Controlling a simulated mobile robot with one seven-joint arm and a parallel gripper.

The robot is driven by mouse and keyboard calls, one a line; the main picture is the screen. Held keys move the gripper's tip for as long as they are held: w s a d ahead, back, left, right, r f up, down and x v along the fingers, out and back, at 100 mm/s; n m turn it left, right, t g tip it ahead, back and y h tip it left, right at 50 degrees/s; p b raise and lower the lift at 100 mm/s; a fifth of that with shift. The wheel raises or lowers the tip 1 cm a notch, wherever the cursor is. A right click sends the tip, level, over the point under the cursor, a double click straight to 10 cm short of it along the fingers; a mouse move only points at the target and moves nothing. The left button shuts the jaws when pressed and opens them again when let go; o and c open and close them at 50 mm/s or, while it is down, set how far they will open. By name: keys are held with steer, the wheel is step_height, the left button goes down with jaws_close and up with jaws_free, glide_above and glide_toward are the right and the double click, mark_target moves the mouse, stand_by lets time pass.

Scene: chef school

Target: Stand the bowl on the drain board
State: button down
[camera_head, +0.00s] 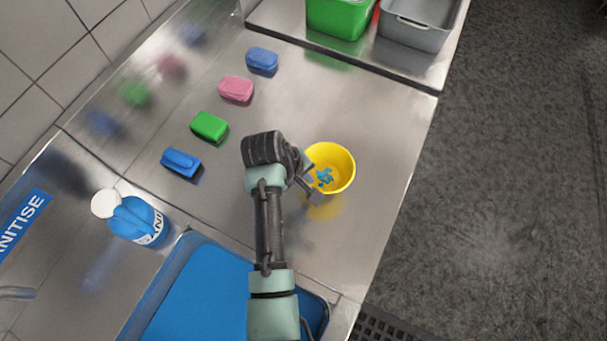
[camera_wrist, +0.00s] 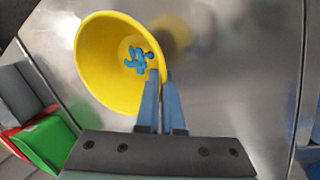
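The yellow bowl (camera_head: 345,160) has a blue pattern inside its bottom and is over the bare steel surface (camera_head: 370,240), which seems to be the drain board. My gripper (camera_head: 311,190) is at the bowl's near-left rim. In the wrist view, the bowl (camera_wrist: 100,55) has its open side facing the camera. The fingers of my gripper (camera_wrist: 161,76) are close together at its rim, one inside and one outside, and look shut on the wall. A yellow reflection shows beside the bowl. I cannot tell whether its base touches the steel.
Blue (camera_head: 262,60), pink (camera_head: 236,89), green (camera_head: 209,126) and blue (camera_head: 181,162) sponges lie in a row at left. A sanitiser bottle (camera_head: 140,222) and blue basin (camera_head: 200,295) are nearer. Green (camera_head: 340,18) and grey (camera_head: 415,30) tubs stand at the back. Steel right of the bowl is clear.

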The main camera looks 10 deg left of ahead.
steer(key=shift+w+f, duration=0.1)
steer(key=shift+f, duration=2.2)
steer(key=shift+f, duration=0.15)
steer(key=c, duration=1.1)
jaws_free()
steer(key=shift+o, duration=0.2)
